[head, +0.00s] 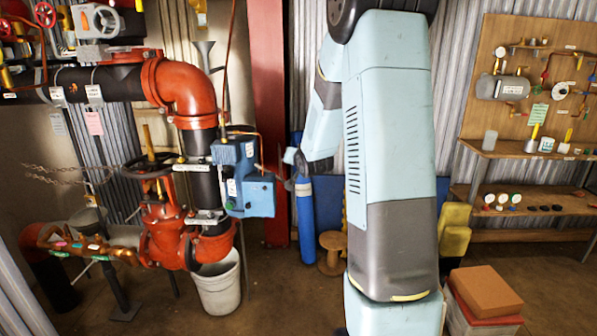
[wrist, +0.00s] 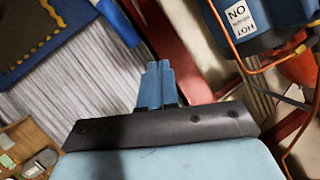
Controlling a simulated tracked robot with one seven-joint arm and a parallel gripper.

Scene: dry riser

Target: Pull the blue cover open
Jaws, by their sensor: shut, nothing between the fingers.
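A blue box-shaped cover unit (head: 248,190) is mounted beside the red and black riser pipe in the head view, with white labels and a small green part low on its front. Its blue casing with a white label also shows at the top right of the wrist view (wrist: 262,22). My gripper (wrist: 158,68) has its blue fingers together and empty. It is apart from the blue casing, which lies to its right in the wrist view. In the head view my gripper is small and partly hidden by my arm, just right of the blue unit.
An orange-red pipe elbow (head: 190,88) and valve body (head: 165,235) stand left of the unit. A thin orange cable (wrist: 232,45) runs by the casing in the wrist view. A white bucket (head: 218,285) stands below. A wooden shelf (head: 530,150) is at right.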

